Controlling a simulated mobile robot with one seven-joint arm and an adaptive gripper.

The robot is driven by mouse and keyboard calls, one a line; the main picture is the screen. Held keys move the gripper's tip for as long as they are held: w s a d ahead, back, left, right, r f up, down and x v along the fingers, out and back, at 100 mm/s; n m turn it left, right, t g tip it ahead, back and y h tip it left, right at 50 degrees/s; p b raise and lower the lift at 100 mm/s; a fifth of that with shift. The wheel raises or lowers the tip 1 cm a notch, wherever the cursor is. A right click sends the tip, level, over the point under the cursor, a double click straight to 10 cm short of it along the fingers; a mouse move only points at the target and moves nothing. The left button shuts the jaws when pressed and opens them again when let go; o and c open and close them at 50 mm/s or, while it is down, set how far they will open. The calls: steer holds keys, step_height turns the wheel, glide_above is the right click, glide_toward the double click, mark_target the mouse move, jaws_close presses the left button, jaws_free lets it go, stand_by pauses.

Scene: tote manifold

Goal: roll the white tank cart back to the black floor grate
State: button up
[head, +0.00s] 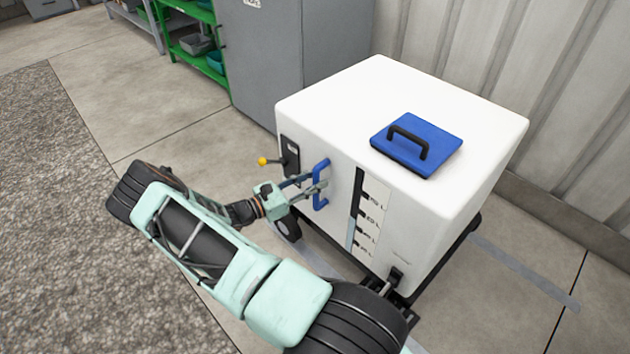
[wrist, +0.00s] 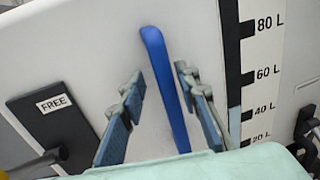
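The white tank cart (head: 310,112) stands in front of me, a boxy tank with a blue lid and black handle on top. A blue upright handle (head: 319,168) is on its near face; it also shows in the wrist view (wrist: 166,85). My gripper (head: 314,188) is at this handle. In the wrist view its fingers (wrist: 158,80) are apart, one on each side of the handle, with gaps showing. A black plate (wrist: 58,125) reading FREE and a yellow-knobbed lever (head: 263,161) are left of the handle. I see no black floor grate.
A grey cabinet (head: 265,60) stands close behind the cart, with green shelves (head: 190,45) to its left. A corrugated wall (head: 570,100) is at the right. Grey tape (head: 525,272) marks the floor beside the cart. Concrete floor (head: 120,90) is open at the left, beside a rough grey area (head: 50,200).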

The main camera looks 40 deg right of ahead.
steer(key=w+a, duration=0.1)
steer(key=a, duration=1.1)
steer(key=shift+w, duration=0.15)
